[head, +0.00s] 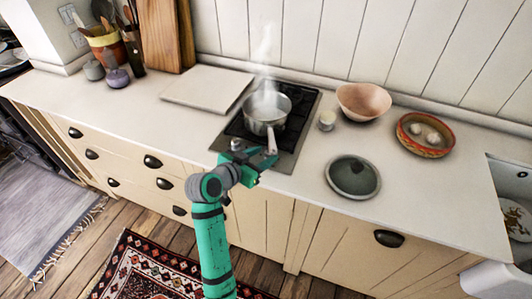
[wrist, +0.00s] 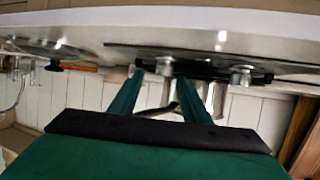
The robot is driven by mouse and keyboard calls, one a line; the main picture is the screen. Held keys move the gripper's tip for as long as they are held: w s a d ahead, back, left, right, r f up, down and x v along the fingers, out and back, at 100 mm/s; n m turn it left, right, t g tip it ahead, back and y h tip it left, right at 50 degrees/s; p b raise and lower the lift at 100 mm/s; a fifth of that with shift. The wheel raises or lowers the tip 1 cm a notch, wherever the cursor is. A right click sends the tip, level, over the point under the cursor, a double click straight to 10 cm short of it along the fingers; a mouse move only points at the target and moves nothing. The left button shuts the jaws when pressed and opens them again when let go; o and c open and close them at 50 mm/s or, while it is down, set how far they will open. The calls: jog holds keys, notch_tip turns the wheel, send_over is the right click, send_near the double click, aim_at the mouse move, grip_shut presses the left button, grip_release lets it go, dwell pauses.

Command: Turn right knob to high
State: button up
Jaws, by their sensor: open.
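The black cooktop (head: 297,120) is set in the counter, with a steaming steel saucepan (head: 264,108) on it. My gripper (head: 258,156) is at the cooktop's front edge, fingers reaching forward just below the pan's handle. The wrist view is upside down. There the right knob (wrist: 165,65) is a small metal knob between the tips of my two open green fingers (wrist: 160,80); I cannot tell whether they touch it. The left knob (wrist: 242,75) stands outside the fingers; it also shows in the head view (head: 237,145). The right knob is hidden by my gripper in the head view.
A round green-grey lid (head: 352,177) lies right of the cooktop. A small jar (head: 327,120), a pink bowl (head: 363,101) and a red patterned bowl (head: 425,134) stand to the right. A white board (head: 207,88) lies left. The counter's front left is clear.

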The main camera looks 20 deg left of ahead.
aim_at(269, 154)
jog(key=shift+a+x, duration=0.15)
jog(key=shift+x, duration=0.5)
jog(key=shift+a+x, duration=0.1)
jog(key=shift+x, duration=0.55)
jog(key=shift+w, duration=0.1)
jog(key=shift+c, duration=0.3)
jog(key=shift+w, duration=0.15)
jog(key=c, duration=1)
jog(key=shift+a, duration=0.15)
jog(key=shift+d+f+n+t+y, duration=0.1)
jog(key=shift+d+n+t+y, duration=0.1)
jog(key=shift+n+y, duration=0.4)
jog(key=shift+d+n+t+y, duration=0.1)
jog(key=shift+d+n+y, duration=0.1)
jog(key=shift+n+y, duration=0.4)
jog(key=shift+s+n+y, duration=0.3)
jog(key=shift+y, duration=0.3)
jog(key=shift+a, duration=0.1)
jog(key=o, duration=1.1)
jog(key=shift+c, duration=0.2)
